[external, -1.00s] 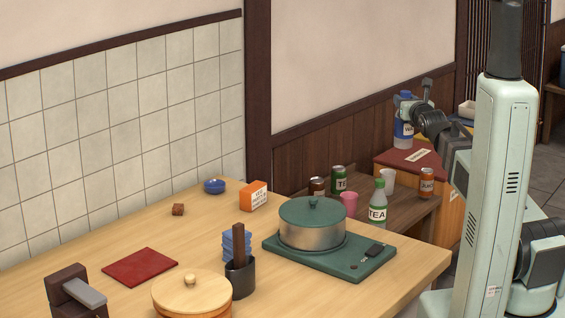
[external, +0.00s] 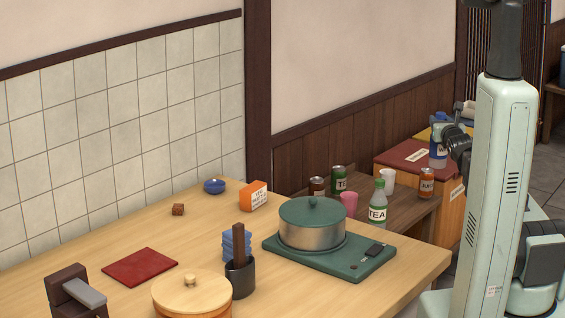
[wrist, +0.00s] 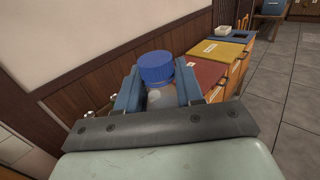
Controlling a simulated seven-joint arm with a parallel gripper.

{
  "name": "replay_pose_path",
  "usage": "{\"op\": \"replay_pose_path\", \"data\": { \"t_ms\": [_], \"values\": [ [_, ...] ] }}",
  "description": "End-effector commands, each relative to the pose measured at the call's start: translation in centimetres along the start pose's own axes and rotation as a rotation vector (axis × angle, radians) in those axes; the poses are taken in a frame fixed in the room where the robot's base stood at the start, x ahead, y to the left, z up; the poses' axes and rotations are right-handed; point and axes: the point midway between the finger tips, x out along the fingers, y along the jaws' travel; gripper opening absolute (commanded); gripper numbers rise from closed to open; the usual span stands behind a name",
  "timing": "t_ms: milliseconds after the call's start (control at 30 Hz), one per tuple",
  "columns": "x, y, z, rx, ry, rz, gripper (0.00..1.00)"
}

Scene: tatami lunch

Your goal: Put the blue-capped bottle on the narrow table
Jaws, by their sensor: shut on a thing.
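The blue-capped bottle (external: 438,157) has a blue label with white lettering and is upright. My gripper (external: 441,132) is shut on it near the top. In the wrist view the blue cap (wrist: 156,69) shows between the two blue fingers of my gripper (wrist: 158,88); most of the bottle's body is hidden there. In the external view the bottle overlaps the right side of the red-topped cabinet; I cannot tell its exact height. A low, narrow brown table (external: 408,207) stands along the wall, left of and nearer than the bottle.
The red-topped cabinet (external: 402,157) stands behind. A large wooden table with a pot (external: 312,225) fills the foreground.

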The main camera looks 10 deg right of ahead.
Motion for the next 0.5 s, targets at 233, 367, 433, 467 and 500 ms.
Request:
{"op": "replay_pose_path", "data": {
  "t_ms": [233, 367, 433, 467, 500],
  "values": [
    [-1.8, -2.0, -5.4, -0.003, 0.001, -0.006, 0.00],
    [-2.9, -2.7, -7.9, -0.002, 0.000, 0.000, 0.00],
    [-3.4, -3.0, -9.1, -0.003, 0.000, 0.003, 0.00],
    [-3.6, -3.1, -9.6, -0.002, 0.000, 0.005, 0.00],
    [-3.9, -3.3, -10.2, -0.002, 0.001, 0.008, 0.00]
  ]
}}
